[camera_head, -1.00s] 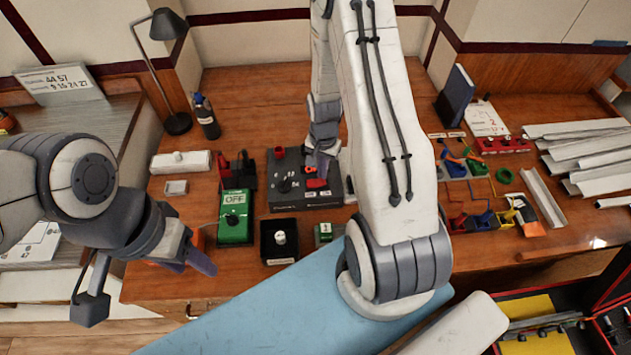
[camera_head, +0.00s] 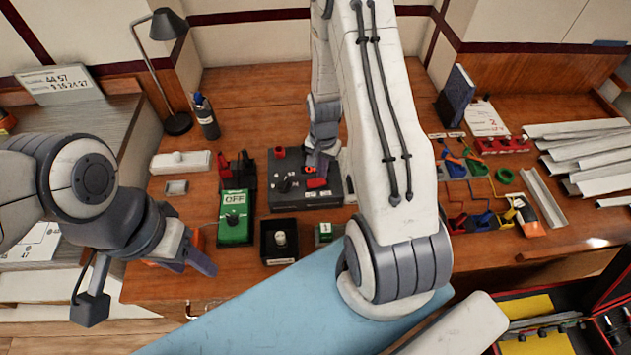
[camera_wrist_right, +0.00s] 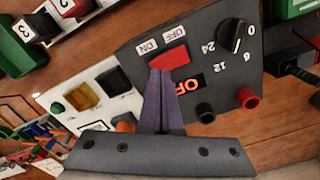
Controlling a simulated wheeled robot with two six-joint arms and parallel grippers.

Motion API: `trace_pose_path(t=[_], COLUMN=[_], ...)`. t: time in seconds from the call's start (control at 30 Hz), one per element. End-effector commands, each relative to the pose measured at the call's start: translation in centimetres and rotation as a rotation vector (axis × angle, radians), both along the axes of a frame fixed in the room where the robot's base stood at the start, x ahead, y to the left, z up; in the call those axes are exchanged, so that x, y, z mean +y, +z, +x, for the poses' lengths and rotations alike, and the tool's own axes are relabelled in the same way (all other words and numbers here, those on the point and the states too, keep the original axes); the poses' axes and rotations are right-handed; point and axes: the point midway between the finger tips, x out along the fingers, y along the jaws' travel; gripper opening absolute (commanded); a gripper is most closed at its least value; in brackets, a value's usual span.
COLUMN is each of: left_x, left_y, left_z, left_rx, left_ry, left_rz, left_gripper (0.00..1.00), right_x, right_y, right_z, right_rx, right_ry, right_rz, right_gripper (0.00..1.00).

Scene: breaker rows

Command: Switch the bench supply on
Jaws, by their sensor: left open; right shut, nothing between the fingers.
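The bench supply is a dark grey box (camera_head: 290,196) on the desk; it also fills much of the right wrist view (camera_wrist_right: 228,75). It has a red rocker switch (camera_wrist_right: 172,57), with an ON label (camera_wrist_right: 147,47) at left and an OFF label (camera_wrist_right: 174,33) at right. Its small display (camera_wrist_right: 190,83) glows orange, with "OF" readable and the rest hidden. My right gripper (camera_head: 319,166) is shut and empty, its tips (camera_wrist_right: 160,72) at the ON end of the rocker. Contact and rocker tilt are unclear. My left gripper (camera_head: 188,262) is open and empty, left of the desk's front.
A green box marked OFF (camera_head: 235,218) and a black box with a pale knob (camera_head: 279,240) stand near the supply. Colored connectors (camera_head: 480,218) and metal rails (camera_head: 585,155) lie at right.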

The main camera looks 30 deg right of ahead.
Motion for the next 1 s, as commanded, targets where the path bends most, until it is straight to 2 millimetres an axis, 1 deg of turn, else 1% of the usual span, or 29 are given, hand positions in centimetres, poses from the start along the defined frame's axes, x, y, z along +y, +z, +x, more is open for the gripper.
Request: trace_pose_path(t=[1.0], left_x=[0.0], left_y=[-1.1], left_z=[0.0], left_rx=[0.000], left_ry=[0.000], left_rz=[0.000], left_gripper=[0.50], right_x=[0.0], right_y=[-1.4], right_z=[0.0], right_rx=[0.000], right_ry=[0.000], right_rz=[0.000], right_gripper=[0.00])
